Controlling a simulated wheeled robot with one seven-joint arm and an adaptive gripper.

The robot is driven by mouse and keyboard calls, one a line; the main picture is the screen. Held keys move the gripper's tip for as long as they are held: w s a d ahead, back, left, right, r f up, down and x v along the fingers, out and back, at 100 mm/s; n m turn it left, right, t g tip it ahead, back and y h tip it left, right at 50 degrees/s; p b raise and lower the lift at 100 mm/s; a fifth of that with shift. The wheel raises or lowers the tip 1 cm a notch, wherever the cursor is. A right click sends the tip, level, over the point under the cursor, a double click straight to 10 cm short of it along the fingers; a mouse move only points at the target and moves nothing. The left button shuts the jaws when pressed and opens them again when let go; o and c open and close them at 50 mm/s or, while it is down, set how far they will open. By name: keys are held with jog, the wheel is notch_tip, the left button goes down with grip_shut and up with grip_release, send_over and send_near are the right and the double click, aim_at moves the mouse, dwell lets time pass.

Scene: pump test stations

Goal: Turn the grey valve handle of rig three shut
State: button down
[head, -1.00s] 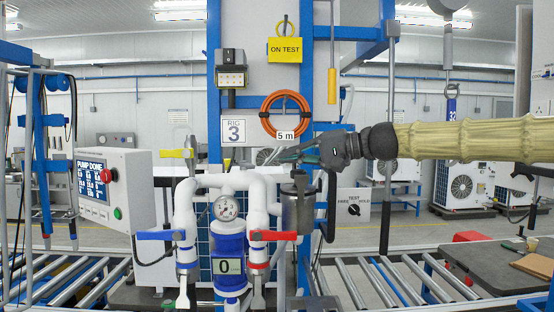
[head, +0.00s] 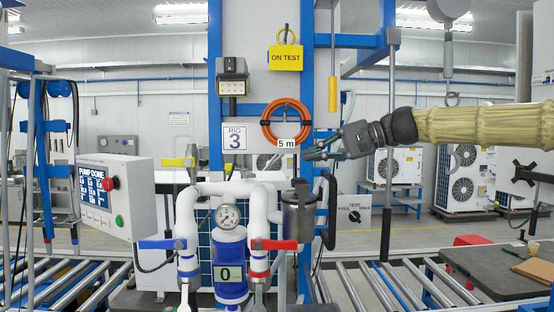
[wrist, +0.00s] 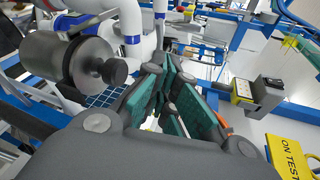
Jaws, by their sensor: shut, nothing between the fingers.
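Three levers show plainly: yellow (head: 178,162) at upper left, blue (head: 162,244) at lower left and red (head: 273,244) at lower right. I cannot make out a grey handle for certain. My gripper (head: 310,152) is shut and empty, above the grey canister (head: 299,212) and right of the pipes. In the wrist view, my gripper (wrist: 168,68) points past the canister (wrist: 70,62), which is at left.
An orange hose coil (head: 286,120) and a yellow ON TEST tag (head: 285,58) hang on the blue column behind my gripper. A control box (head: 110,195) stands at left. A roller conveyor (head: 350,285) runs along the front. A red box (head: 472,240) lies at right.

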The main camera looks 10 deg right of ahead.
aim_at(247, 173)
jog(key=w+m+g+h+p, duration=0.1)
jog(key=p, duration=0.1)
jog(key=w+a+r+m+g+p, duration=0.1)
jog(key=m+p, duration=0.1)
jog(key=w+a+r+m+g+h+p, duration=0.1)
jog(key=m+p, duration=0.1)
jog(key=shift+a+r+h+p, duration=0.1)
jog(key=shift+h+p, duration=0.2)
jog(key=m+g+p, duration=0.1)
jog(key=w+m+h+p, duration=0.1)
jog(key=shift+a+r+m+g, duration=0.2)
jog(key=shift+a+m+g, duration=0.15)
jog(key=shift+m+g, duration=0.05)
jog(key=shift+w+a+m+g+h+p, duration=0.2)
jog(key=shift+m+g+h+p, duration=0.3)
jog(key=shift+m+p, duration=0.4)
jog(key=shift+f+m, duration=0.1)
jog(key=shift+m, duration=0.2)
jog(key=shift+p+x, duration=2.35)
jog(key=shift+x, duration=2.65)
jog(key=shift+s+d+f, duration=0.1)
jog(key=shift+s+d, duration=0.05)
jog(key=shift+d, duration=0.05)
